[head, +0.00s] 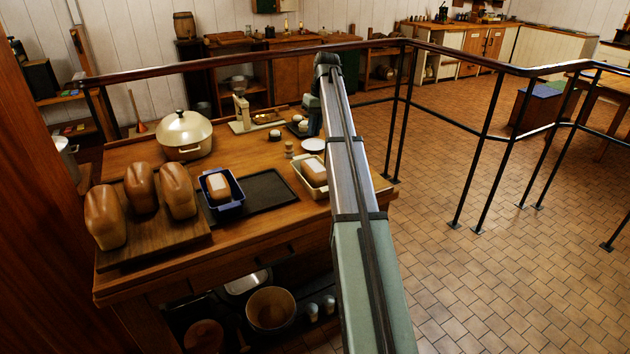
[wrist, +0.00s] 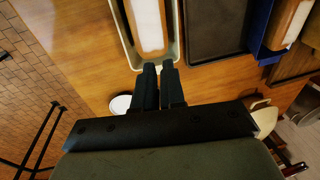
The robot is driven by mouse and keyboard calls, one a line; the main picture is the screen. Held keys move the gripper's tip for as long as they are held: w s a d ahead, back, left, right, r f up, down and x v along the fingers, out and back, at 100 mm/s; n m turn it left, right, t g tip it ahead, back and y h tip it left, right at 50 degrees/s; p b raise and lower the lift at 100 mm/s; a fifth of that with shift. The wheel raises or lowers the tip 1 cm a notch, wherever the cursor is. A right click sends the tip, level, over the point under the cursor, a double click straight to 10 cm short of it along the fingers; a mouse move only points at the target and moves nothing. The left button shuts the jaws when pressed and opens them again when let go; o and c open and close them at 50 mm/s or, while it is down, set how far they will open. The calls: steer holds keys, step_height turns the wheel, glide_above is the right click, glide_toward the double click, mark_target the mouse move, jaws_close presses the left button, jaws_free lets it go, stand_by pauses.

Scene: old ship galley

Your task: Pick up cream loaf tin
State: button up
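The cream loaf tin (head: 300,180) stands on the wooden counter, partly hidden behind my arm in the head view. It holds a loaf with a pale top. In the wrist view the tin (wrist: 128,38) is at the top centre, its near end rim close to my fingertips. My gripper (wrist: 159,67) shows two dark fingers with a narrow gap between them. They lie over or just beside the tin's end; I cannot tell whether they touch it. In the head view my gripper (head: 312,120) is at the far side of the tin, mostly hidden by my arm.
A dark tray (head: 262,190) and a blue tin with a loaf (head: 233,200) stand left of the cream tin. Several loaves lie on a board (head: 160,238). A white plate (head: 313,145) and a lidded pot (head: 184,135) are further back. A railing (head: 480,150) runs along the right.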

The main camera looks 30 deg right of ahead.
steer(key=s+d, duration=0.3)
steer(key=d, duration=0.4)
steer(key=shift+g, duration=0.3)
steer(key=shift+s+a+f, duration=0.1)
steer(key=shift+a+f, duration=0.3)
steer(key=shift+f, duration=1.85)
steer(key=shift+a+f, duration=0.4)
steer(key=shift+f, duration=1.85)
steer(key=shift+s+a+f, duration=0.1)
steer(key=shift+a+f, duration=0.3)
steer(key=shift+f, duration=1.85)
steer(key=shift+w, duration=0.1)
jaws_close()
steer(key=shift+r, duration=0.1)
